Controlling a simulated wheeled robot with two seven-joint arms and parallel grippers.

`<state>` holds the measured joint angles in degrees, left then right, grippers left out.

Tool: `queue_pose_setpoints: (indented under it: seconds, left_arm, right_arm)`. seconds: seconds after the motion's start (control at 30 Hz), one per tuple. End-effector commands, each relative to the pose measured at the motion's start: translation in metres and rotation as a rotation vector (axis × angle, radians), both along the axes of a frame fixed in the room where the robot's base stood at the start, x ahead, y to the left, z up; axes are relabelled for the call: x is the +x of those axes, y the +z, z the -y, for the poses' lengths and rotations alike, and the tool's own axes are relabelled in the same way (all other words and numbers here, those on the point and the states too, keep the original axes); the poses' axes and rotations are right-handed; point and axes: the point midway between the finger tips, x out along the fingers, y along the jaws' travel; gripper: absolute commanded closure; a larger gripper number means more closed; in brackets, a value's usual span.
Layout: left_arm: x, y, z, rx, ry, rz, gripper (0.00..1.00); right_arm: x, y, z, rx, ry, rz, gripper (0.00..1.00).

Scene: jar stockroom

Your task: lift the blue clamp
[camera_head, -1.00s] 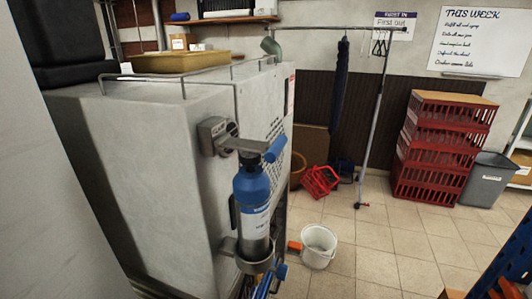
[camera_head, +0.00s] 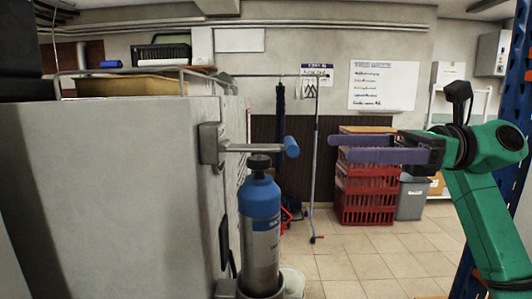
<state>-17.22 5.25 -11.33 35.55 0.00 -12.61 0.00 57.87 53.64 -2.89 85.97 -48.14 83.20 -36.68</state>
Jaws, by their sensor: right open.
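The blue clamp (camera_head: 291,146) is a grey metal arm with a blue grip at its free end. It is fixed to the side of the grey cabinet and sticks out level to the right. It lies just over the black cap of a blue and silver cylinder (camera_head: 261,222); I cannot tell whether they touch. My right gripper (camera_head: 340,148) has two purple fingers pointing left at about the height of the blue grip. It is open and empty, with a gap between it and the grip. My left gripper is not in view.
The grey cabinet (camera_head: 120,180) fills the left side. A holder grips the cylinder low down, with a white bucket (camera_head: 293,281) behind it. Red crates (camera_head: 365,195) and a grey bin (camera_head: 411,198) stand at the back. A blue upright is at far right.

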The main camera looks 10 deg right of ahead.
Motion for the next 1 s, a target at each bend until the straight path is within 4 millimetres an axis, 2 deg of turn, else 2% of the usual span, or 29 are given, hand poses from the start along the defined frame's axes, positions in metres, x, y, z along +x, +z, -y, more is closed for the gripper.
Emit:
queue_pose_setpoints:
  seconds: [0.2, 0.4, 0.53, 0.8, 0.87, 1.0]
  left_arm:
    - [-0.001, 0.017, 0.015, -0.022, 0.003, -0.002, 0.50]
    - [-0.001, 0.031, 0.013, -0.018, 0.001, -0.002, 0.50]
    - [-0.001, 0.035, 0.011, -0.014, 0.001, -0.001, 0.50]
    - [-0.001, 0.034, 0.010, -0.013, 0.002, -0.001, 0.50]
    - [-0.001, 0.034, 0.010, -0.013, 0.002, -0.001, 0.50]
    - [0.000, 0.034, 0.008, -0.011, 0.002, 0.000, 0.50]
  right_arm:
    - [0.014, 0.005, -0.057, 0.004, 0.007, -0.003, 0.00]
    - [0.026, 0.005, -0.103, 0.007, 0.006, -0.004, 0.00]
    - [0.030, 0.003, -0.118, 0.008, 0.003, -0.004, 0.00]
    - [0.032, 0.001, -0.121, 0.008, 0.001, -0.005, 0.00]
    - [0.032, 0.001, -0.121, 0.008, 0.001, -0.005, 0.19]
    - [0.031, 0.001, -0.121, 0.008, 0.002, -0.005, 0.73]
